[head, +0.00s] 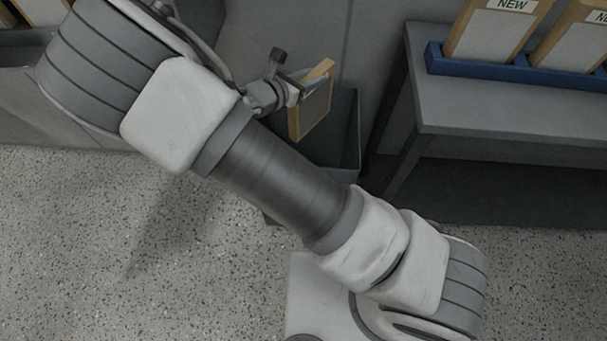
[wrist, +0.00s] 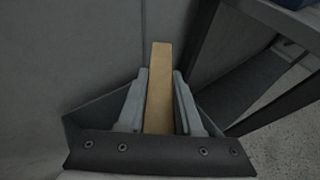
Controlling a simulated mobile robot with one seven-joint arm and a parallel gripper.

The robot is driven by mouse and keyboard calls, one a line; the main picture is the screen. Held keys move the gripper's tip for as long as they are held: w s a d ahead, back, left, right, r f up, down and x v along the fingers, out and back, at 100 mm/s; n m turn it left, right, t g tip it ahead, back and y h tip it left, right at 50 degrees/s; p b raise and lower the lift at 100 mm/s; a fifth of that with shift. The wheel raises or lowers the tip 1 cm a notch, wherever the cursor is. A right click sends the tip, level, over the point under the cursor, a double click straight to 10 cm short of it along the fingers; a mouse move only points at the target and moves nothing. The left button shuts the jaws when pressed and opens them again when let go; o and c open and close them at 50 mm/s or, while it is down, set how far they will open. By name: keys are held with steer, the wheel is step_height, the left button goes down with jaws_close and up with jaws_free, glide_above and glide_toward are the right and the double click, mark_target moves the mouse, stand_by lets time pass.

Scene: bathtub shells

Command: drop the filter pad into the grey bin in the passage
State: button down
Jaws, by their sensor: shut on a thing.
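The filter pad (head: 315,112) has a tan wooden-looking frame and a grey face. My gripper (head: 297,88) is shut on it; in the wrist view, the two grey fingers (wrist: 159,80) press on either side of the pad's tan edge (wrist: 158,98). The grey bin (head: 346,140) stands on the floor by the wall, partly hidden behind my arm and the pad. The pad appears over the bin's opening, held roughly upright. In the wrist view the bin's walls (wrist: 103,108) show on both sides of the fingers. The inside of the bin is mostly hidden.
A grey table (head: 480,105) stands to the right of the bin, its leg close by. A blue tray (head: 475,66) on it holds pads labelled NEW (head: 495,30). A grey wall is behind the bin. Speckled floor (head: 80,240) is open at the lower left.

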step_height(320, 180, down, 4)
steer(key=shift+r+b, duration=0.2)
steer(key=shift+b, duration=1)
steer(key=c, duration=0.5)
jaws_free()
steer(key=p+v, duration=0.5)
steer(key=v, duration=1.2)
steer(key=shift+s+a, duration=0.15)
steer(key=shift+a, duration=0.05)
steer(key=shift+d, duration=0.1)
